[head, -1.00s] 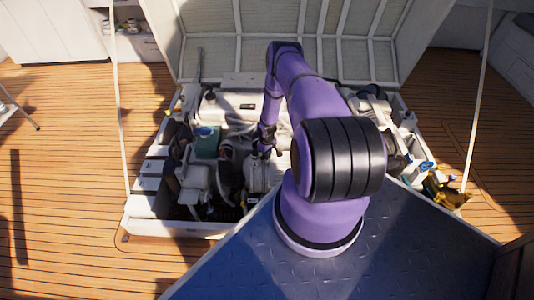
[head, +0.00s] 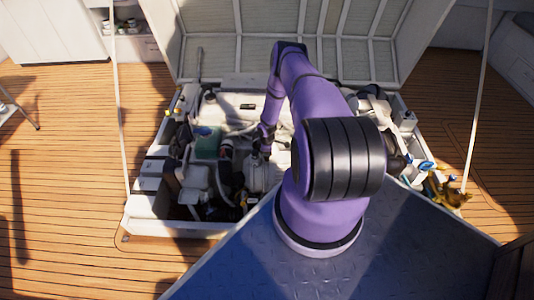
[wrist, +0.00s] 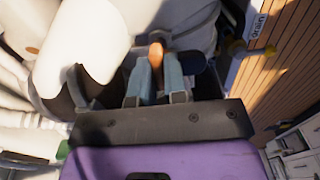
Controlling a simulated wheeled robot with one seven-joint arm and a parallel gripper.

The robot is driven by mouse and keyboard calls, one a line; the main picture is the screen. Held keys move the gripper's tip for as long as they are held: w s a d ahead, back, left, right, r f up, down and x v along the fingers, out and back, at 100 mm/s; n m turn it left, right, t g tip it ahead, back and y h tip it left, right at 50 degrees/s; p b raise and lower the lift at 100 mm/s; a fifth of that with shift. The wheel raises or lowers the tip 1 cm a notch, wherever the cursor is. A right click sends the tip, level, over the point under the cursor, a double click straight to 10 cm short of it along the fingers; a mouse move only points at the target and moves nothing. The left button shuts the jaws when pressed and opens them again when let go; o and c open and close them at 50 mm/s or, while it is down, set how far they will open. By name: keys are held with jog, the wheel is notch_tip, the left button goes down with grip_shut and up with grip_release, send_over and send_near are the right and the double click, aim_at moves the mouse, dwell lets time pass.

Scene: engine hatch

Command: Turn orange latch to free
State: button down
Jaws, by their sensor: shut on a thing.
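The orange latch (wrist: 156,50) shows as a small rounded orange piece in the upper middle of the wrist view. My gripper (wrist: 157,68) has its two blue-grey fingers on either side of it and is shut on it. The latch's lower part is hidden between the fingers. In the head view my gripper (head: 264,152) reaches down into the middle of the open engine hatch, and the latch is too small to make out there.
The hatch bay (head: 175,228) is crowded with white machinery, hoses and a green box (head: 207,145). The raised lid (head: 270,45) stands behind it. In the wrist view, white parts crowd the left, and a yellow-ended piece (wrist: 238,48) lies to the right. Wooden deck (head: 60,190) surrounds the bay.

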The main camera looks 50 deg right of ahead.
dwell(0.3)
jog(key=c, duration=1.2)
grip_release()
jog(key=shift+o, duration=0.2)
jog(key=shift+r, duration=0.1)
notch_tip(320, 180, up, 11)
jog(key=shift+f, duration=0.2)
